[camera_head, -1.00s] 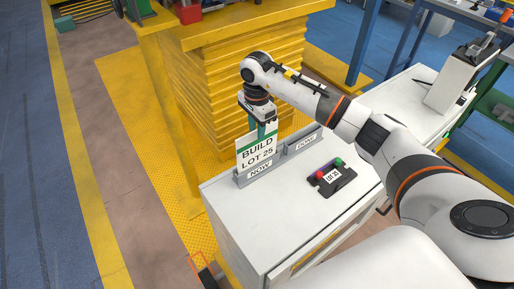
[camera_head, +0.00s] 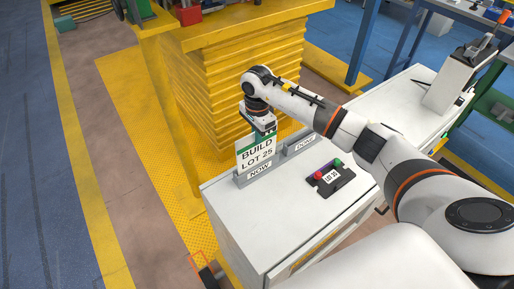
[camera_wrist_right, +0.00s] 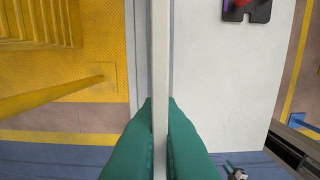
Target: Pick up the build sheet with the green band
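The build sheet (camera_head: 257,152) is an upright white board lettered "BUILD LOT 25", with a green band along its top. It stands in the grey holder slot marked "NOW" (camera_head: 259,173) on the white cabinet. My right gripper (camera_head: 265,132) points down over its top edge and covers part of the band. In the right wrist view, its teal fingers (camera_wrist_right: 160,115) lie on both sides of the board's pale edge (camera_wrist_right: 160,45) and look closed against it. The board still sits in the slot. My left gripper is not in view.
The empty-looking slot marked "DONE" (camera_head: 305,143) is just right of the sheet. A dark box with red and green buttons (camera_head: 331,178) lies on the cabinet top (camera_head: 290,210). A yellow ribbed stack (camera_head: 205,95) stands behind. The cabinet's front left area is clear.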

